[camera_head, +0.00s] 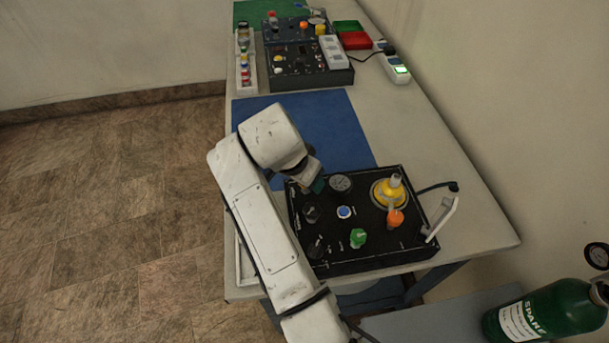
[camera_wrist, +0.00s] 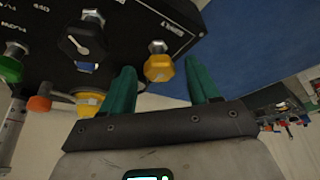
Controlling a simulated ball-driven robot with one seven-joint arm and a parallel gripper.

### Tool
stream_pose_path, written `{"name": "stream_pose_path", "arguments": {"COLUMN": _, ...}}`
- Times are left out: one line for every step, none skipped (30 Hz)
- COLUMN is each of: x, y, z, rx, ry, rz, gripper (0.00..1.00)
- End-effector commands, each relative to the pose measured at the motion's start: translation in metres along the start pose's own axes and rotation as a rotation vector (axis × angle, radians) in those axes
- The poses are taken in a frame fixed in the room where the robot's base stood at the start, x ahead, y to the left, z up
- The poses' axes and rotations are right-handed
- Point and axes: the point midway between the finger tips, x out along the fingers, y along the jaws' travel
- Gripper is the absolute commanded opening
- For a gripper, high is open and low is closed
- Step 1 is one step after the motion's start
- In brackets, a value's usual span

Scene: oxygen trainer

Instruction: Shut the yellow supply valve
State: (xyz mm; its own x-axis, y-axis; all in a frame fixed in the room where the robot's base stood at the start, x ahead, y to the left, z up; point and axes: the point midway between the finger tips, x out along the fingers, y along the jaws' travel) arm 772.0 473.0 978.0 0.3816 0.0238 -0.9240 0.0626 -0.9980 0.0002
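In the wrist view my gripper (camera_wrist: 160,70) is open, with one green finger to each side of the knob in the picture. I cannot tell whether the fingers are deep enough to flank it or touch it. In the head view my gripper (camera_head: 316,185) is over the far left corner of the panel (camera_head: 375,258), and the supply valve is hidden behind it.
A second black panel (camera_head: 310,79) stands farther back. A green cylinder (camera_head: 555,312) is lower right.

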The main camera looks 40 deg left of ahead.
Motion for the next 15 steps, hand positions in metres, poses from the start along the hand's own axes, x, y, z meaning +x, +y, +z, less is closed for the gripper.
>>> {"name": "stream_pose_path", "arguments": {"x": 0.0, "y": 0.0, "z": 0.0, "rx": 0.0, "ry": 0.0, "rz": 0.0, "gripper": 0.6}}
{"name": "stream_pose_path", "arguments": {"x": 0.0, "y": 0.0, "z": 0.0, "rx": -0.001, "ry": 0.0, "rz": 0.0, "gripper": 0.6}}
{"name": "stream_pose_path", "arguments": {"x": 0.0, "y": 0.0, "z": 0.0, "rx": -0.001, "ry": 0.0, "rz": 0.0, "gripper": 0.6}}
{"name": "stream_pose_path", "arguments": {"x": 0.0, "y": 0.0, "z": 0.0, "rx": -0.001, "ry": 0.0, "rz": 0.0, "gripper": 0.6}}
{"name": "stream_pose_path", "arguments": {"x": 0.0, "y": 0.0, "z": 0.0, "rx": -0.001, "ry": 0.0, "rz": -0.001, "gripper": 0.6}}
{"name": "stream_pose_path", "arguments": {"x": -0.001, "y": 0.0, "z": 0.0, "rx": -0.001, "ry": 0.0, "rz": -0.001, "gripper": 0.6}}
{"name": "stream_pose_path", "arguments": {"x": -0.003, "y": -0.001, "z": 0.0, "rx": -0.001, "ry": 0.001, "rz": -0.001, "gripper": 0.6}}
{"name": "stream_pose_path", "arguments": {"x": -0.005, "y": -0.001, "z": 0.0, "rx": -0.001, "ry": 0.001, "rz": -0.001, "gripper": 0.6}}
{"name": "stream_pose_path", "arguments": {"x": -0.008, "y": -0.001, "z": 0.0, "rx": -0.001, "ry": 0.001, "rz": -0.002, "gripper": 0.6}}
{"name": "stream_pose_path", "arguments": {"x": -0.012, "y": -0.001, "z": 0.0, "rx": -0.002, "ry": 0.002, "rz": -0.003, "gripper": 0.6}}
{"name": "stream_pose_path", "arguments": {"x": -0.016, "y": -0.002, "z": 0.0, "rx": -0.002, "ry": 0.002, "rz": -0.003, "gripper": 0.6}}
{"name": "stream_pose_path", "arguments": {"x": -0.023, "y": -0.002, "z": 0.0, "rx": -0.001, "ry": 0.003, "rz": -0.005, "gripper": 0.6}}
{"name": "stream_pose_path", "arguments": {"x": -0.028, "y": -0.001, "z": 0.0, "rx": -0.001, "ry": 0.002, "rz": -0.004, "gripper": 0.6}}
{"name": "stream_pose_path", "arguments": {"x": -0.034, "y": -0.002, "z": 0.0, "rx": -0.001, "ry": 0.003, "rz": -0.005, "gripper": 0.6}}
{"name": "stream_pose_path", "arguments": {"x": -0.042, "y": -0.002, "z": 0.0, "rx": -0.001, "ry": 0.003, "rz": -0.004, "gripper": 0.6}}
